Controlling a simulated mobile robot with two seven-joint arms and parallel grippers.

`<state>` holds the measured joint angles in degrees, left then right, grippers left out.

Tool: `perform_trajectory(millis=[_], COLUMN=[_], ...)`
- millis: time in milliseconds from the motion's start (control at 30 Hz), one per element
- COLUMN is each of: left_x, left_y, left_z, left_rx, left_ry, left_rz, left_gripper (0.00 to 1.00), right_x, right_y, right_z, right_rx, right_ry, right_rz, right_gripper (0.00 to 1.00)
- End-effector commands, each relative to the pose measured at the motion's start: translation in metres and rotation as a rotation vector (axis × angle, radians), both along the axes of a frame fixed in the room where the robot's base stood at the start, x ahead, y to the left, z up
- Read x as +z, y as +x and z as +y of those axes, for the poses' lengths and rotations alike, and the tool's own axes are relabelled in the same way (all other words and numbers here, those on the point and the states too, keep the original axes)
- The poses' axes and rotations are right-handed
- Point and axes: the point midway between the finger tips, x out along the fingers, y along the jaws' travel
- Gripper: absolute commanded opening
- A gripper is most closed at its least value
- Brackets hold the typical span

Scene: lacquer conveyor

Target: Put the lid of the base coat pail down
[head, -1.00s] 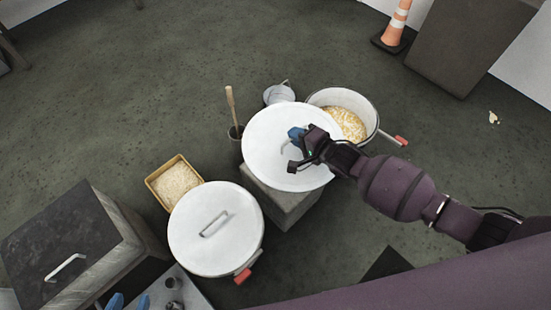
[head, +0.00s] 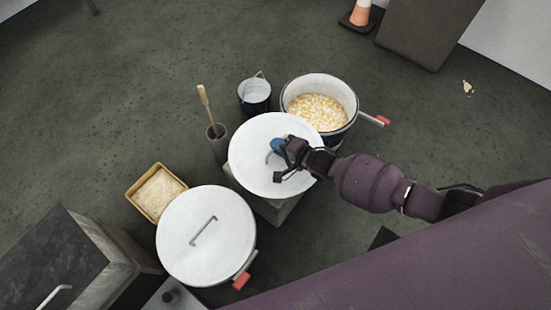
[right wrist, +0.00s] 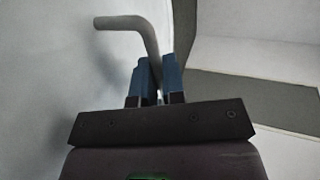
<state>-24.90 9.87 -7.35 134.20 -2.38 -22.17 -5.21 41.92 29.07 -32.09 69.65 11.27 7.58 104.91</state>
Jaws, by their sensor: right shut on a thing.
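The round white lid (head: 250,170) is level, over a grey block (head: 263,206); whether it touches the block is hidden. My right gripper (head: 277,146) is shut on the lid's bent grey handle (head: 270,158). In the right wrist view, the blue fingers (right wrist: 155,80) close around the handle (right wrist: 135,24), beside the pale lid face (right wrist: 45,85). An open white pail (head: 340,87) with yellowish flakes inside stands just behind and right of the lid; I take it for the base coat pail. My left gripper is out of view.
A second pail with its white lid on (head: 190,255) stands front left, beside a tan tray (head: 133,196) of pale grains. A dark bucket (head: 256,103) and a grey pot with a wooden stick (head: 218,146) stand behind the lid. Open floor lies beyond.

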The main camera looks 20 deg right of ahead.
Motion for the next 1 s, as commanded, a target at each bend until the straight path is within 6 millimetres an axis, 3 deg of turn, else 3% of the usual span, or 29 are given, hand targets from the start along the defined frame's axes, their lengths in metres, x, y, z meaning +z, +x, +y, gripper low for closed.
perform_trajectory(millis=[33,200,467,733,1000], left_x=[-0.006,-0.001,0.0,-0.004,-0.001], left_y=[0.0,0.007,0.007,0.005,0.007], left_z=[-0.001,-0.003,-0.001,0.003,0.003], left_rx=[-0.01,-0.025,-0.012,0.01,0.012], left_ry=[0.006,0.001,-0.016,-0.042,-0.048], left_rz=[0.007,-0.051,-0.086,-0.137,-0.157], left_gripper=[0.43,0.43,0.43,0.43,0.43], right_x=[-0.021,-0.051,-0.065,-0.102,-0.101], right_y=[-0.005,-0.004,0.0,-0.002,0.002], right_z=[0.0,0.001,0.0,0.001,0.0], right_rx=[0.0,0.0,0.0,-0.001,0.001], right_ry=[0.0,0.001,0.001,0.002,0.001], right_rz=[0.013,0.009,0.001,0.005,-0.004], right_gripper=[0.0,0.0,0.0,0.0,0.0])
